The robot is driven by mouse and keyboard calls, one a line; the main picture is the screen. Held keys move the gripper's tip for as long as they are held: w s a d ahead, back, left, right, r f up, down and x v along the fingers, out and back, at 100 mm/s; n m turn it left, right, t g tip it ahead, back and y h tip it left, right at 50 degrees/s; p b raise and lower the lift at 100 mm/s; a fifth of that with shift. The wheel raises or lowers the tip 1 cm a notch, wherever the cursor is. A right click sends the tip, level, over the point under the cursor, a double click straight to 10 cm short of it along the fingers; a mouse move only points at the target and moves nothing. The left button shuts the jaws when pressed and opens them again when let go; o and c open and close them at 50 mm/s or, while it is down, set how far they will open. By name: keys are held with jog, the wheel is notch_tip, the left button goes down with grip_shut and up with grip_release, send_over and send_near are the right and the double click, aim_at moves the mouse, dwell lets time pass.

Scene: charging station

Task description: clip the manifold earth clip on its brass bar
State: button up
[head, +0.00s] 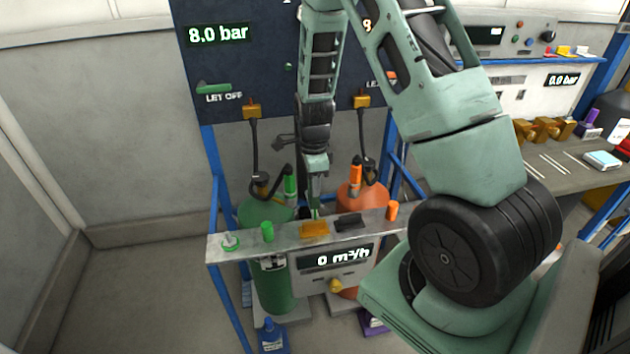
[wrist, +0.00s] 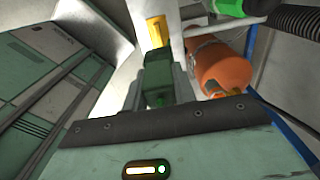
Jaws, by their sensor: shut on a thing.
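My gripper (head: 316,205) points down over the front shelf in the head view. In the wrist view my gripper (wrist: 159,90) is shut on a dark green piece, which looks like the manifold earth clip (wrist: 158,80). The brass bar (head: 314,230) is a yellow block on the shelf, just below my fingertips. In the wrist view the brass bar (wrist: 157,32) shows just beyond the clip's far end. I cannot tell whether the clip touches the bar. The clip's jaws are not clear in either view.
The shelf (head: 225,252) also bears a black block (head: 350,221), a green cap (head: 267,231) and an orange cap (head: 392,210). A green cylinder (head: 275,290) and an orange cylinder (head: 360,195) stand around it. Black hoses hang from the panel (head: 240,60) behind.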

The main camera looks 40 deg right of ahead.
aim_at(314, 199)
jog(key=shift+r, duration=0.1)
jog(key=shift+f+b, duration=1.95)
jog(key=shift+f, duration=1)
jog(key=shift+f+b, duration=0.95)
jog(key=shift+f, duration=1.1)
jog(key=o, duration=1.1)
notch_tip(314, 199, up, 17)
jog(key=shift+r, duration=0.2)
